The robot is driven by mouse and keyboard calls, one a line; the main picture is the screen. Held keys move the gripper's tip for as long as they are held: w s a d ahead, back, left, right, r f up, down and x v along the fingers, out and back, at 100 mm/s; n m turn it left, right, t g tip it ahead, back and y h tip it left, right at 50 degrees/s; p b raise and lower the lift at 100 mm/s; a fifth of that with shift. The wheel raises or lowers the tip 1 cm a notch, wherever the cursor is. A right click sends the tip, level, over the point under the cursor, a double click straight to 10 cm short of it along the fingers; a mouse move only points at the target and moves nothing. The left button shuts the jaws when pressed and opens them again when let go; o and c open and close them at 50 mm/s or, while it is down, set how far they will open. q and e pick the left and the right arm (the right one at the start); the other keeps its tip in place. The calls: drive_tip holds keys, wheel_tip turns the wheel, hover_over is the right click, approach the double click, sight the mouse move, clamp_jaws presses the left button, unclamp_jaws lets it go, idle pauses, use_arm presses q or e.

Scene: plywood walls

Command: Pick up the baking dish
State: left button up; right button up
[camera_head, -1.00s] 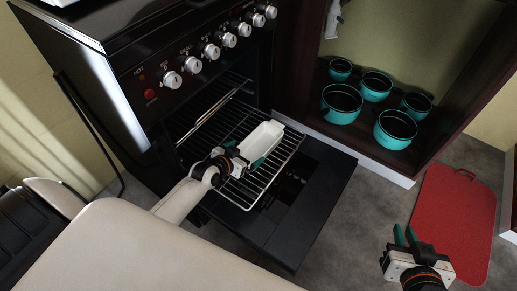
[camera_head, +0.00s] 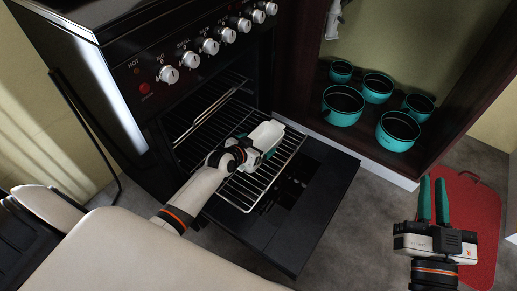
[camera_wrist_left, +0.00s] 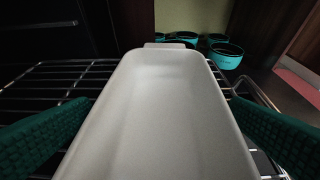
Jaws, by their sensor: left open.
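The white baking dish (camera_head: 267,134) sits on the wire oven rack (camera_head: 246,188), which is pulled out over the lowered oven door. My left gripper (camera_head: 258,150) is at the near end of the dish and partly hides it. In the left wrist view the dish (camera_wrist_left: 160,115) fills the middle, with one green finger on each side. The left gripper (camera_wrist_left: 160,140) is open around the dish, and I cannot tell whether the fingers touch it. My right gripper (camera_head: 433,200) is over the red board, its two green fingers parallel with a narrow gap, holding nothing.
The black oven door (camera_head: 310,205) lies open below the rack. Several teal pots (camera_head: 343,105) stand in the open dark cabinet to the right. A red board (camera_head: 478,215) lies on the grey floor. Oven knobs (camera_head: 209,46) line the panel above.

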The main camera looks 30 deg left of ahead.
use_arm(q)
drive_tip(key=c, duration=1.1)
drive_tip(key=shift+r, duration=0.1)
drive_tip(key=shift+r, duration=0.1)
drive_tip(key=shift+c, duration=0.2)
